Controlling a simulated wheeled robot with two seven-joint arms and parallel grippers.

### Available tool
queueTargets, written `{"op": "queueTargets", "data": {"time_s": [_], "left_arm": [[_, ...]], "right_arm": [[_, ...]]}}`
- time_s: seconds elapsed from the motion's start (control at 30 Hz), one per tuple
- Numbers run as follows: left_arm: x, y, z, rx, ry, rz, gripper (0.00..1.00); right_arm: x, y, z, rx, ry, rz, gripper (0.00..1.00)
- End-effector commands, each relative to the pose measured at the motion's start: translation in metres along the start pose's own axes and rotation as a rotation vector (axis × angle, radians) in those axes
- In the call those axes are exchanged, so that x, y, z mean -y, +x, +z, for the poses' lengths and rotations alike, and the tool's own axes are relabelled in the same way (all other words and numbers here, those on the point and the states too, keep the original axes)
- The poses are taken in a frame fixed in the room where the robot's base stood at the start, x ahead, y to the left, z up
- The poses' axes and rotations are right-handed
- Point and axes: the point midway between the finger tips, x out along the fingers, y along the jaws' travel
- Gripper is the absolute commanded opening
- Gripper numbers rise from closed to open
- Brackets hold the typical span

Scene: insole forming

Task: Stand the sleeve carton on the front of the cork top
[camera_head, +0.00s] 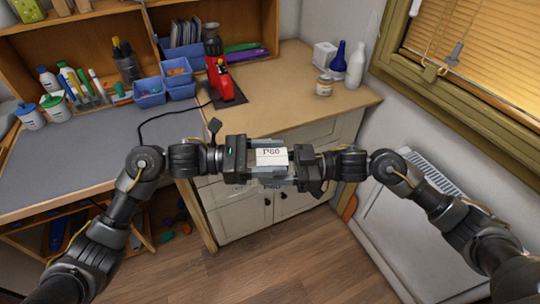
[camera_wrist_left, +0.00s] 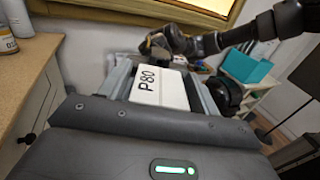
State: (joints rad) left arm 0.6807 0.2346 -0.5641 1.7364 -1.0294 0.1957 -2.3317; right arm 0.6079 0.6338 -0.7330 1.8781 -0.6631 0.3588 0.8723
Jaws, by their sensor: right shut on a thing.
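The sleeve carton (camera_head: 271,157) is a small white box marked P80, held in the air between my two grippers in front of the counter. It also shows in the left wrist view (camera_wrist_left: 160,88). My right gripper (camera_head: 292,164) is shut on it from the right. My left gripper (camera_head: 252,160) reaches in from the left, its fingers apart on either side of the carton; contact is hard to tell. The tan cork top (camera_head: 290,110) lies behind the grippers, over a white cabinet. Its front part is bare.
On the cork top stand a red device (camera_head: 222,82), a jar (camera_head: 324,86), a blue bottle (camera_head: 338,62) and a white bottle (camera_head: 356,66). A grey-topped desk (camera_head: 75,150) with blue bins (camera_head: 150,92) adjoins at left. A radiator (camera_head: 400,215) is at right.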

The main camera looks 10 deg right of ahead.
Motion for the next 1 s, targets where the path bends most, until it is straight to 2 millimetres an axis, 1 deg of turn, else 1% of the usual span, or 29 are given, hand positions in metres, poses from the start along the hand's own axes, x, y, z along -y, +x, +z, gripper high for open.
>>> {"op": "queueTargets", "data": {"time_s": [0.03, 0.27, 0.3, 0.47, 0.5, 0.7, 0.8, 0.87, 0.97, 1.0], "left_arm": [[0.000, 0.000, 0.000, 0.000, 0.000, 0.000, 0.56], [0.000, 0.000, 0.000, 0.000, 0.000, 0.000, 0.26], [0.000, 0.000, 0.001, 0.001, 0.001, 0.000, 0.20], [0.000, 0.000, 0.001, 0.001, 0.001, 0.000, 0.19], [0.000, 0.000, 0.001, 0.001, 0.001, 0.000, 0.19], [0.000, 0.000, 0.001, 0.001, 0.001, 0.000, 0.19], [0.000, 0.000, 0.001, 0.001, 0.001, 0.000, 0.19], [0.000, 0.000, 0.001, 0.001, 0.001, 0.000, 0.19], [0.000, 0.000, 0.001, 0.001, 0.001, 0.000, 0.19], [0.000, 0.000, 0.001, 0.001, 0.001, 0.000, 0.19]], "right_arm": [[0.000, 0.000, 0.000, -0.001, -0.001, 0.000, 0.23], [0.000, 0.000, 0.000, -0.001, -0.001, 0.000, 0.23], [0.000, 0.000, -0.001, -0.001, -0.001, 0.000, 0.52], [0.000, 0.000, 0.000, -0.001, 0.000, 0.000, 0.73], [0.000, 0.000, 0.000, 0.000, 0.000, 0.000, 0.75], [0.000, 0.000, 0.000, 0.000, 0.000, 0.000, 0.75], [0.000, -0.003, 0.000, 0.000, 0.000, 0.001, 0.75], [-0.001, -0.008, 0.000, 0.001, 0.000, 0.002, 0.75], [-0.001, -0.024, 0.001, 0.003, 0.001, 0.003, 0.75], [-0.001, -0.032, 0.001, 0.003, 0.001, 0.004, 0.75]]}}
